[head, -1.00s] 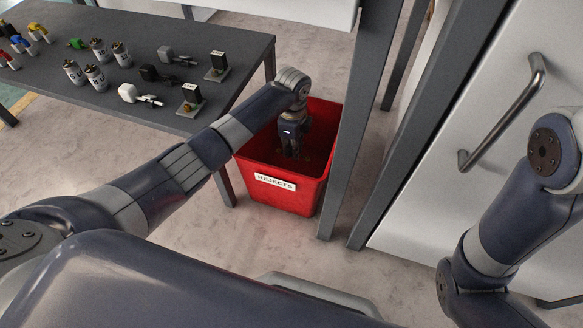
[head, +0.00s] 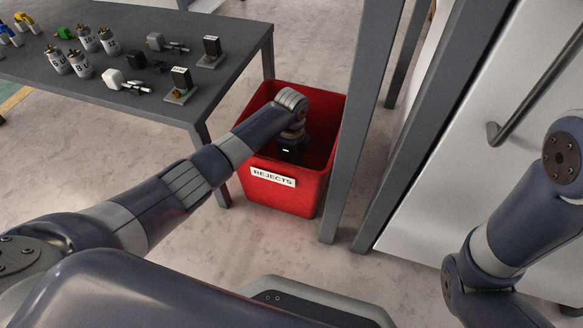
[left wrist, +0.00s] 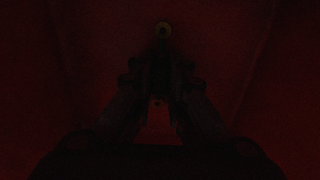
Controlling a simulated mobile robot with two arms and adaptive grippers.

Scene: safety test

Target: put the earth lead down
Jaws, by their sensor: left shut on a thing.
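My left gripper (head: 291,153) points down inside the red bin (head: 318,185), below its rim. Its fingertips are hidden in the head view. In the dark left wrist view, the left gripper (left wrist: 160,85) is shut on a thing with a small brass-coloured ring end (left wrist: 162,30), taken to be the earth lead. Its body is too dark to make out, and I cannot tell whether it touches the bin floor. My right gripper is out of view; only part of the right arm shows.
The bin bears a REJECTS label (head: 273,177). A dark grey table (head: 230,35) on the left holds marked cylinders, clamps and small upright blocks. A grey post (head: 355,130) stands close to the right of the bin. A white door with a handle (head: 535,95) is further right.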

